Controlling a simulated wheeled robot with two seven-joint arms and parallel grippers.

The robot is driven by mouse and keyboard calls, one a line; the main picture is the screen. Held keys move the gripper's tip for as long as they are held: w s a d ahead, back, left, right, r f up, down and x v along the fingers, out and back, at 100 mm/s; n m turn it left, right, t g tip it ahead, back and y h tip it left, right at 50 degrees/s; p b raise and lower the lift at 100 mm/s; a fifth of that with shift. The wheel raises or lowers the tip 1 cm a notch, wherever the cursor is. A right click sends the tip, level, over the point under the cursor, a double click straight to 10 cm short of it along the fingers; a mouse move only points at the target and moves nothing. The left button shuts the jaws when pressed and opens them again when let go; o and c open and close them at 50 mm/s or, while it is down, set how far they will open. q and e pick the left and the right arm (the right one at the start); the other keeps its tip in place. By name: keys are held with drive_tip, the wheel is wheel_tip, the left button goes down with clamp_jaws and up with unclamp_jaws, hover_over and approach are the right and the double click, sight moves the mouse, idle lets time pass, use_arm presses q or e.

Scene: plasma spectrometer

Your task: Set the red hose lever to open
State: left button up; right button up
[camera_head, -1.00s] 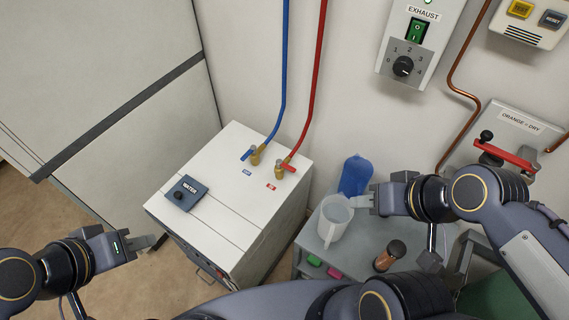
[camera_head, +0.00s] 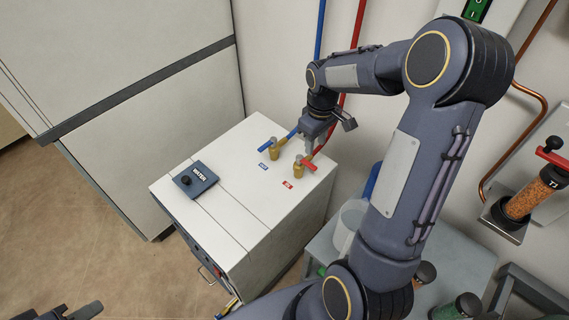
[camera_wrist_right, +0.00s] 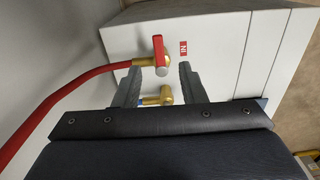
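The red hose lever (camera_head: 308,164) sits on a brass valve on top of the white cabinet (camera_head: 225,205), by a red "IN" label. In the right wrist view the red lever (camera_wrist_right: 158,48) lies crosswise to the red hose. My right gripper (camera_head: 318,140) is above the cabinet top, close to the valves. In the right wrist view my right gripper (camera_wrist_right: 158,78) is open, its fingers apart and nothing held. The red lever is just beyond the fingertips; whether they touch is unclear. My left gripper (camera_head: 80,312) shows only partly at the bottom left.
The blue-lever valve (camera_head: 272,148) stands left of the red one, close to my right gripper. A dark "WATER" box (camera_head: 195,180) lies on the cabinet. A white jug (camera_head: 350,222) stands on a side table, partly hidden by my right arm.

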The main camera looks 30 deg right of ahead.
sight(310, 165)
drive_tip(key=shift+w+f, duration=0.45)
drive_tip(key=shift+f, duration=0.2)
drive_tip(key=shift+w+a+f, duration=0.1)
drive_tip(key=shift+f, duration=0.2)
wheel_tip(310, 165, down, 7)
drive_tip(key=shift+f+b, duration=0.1)
drive_tip(key=shift+b, duration=0.2)
clamp_jaws()
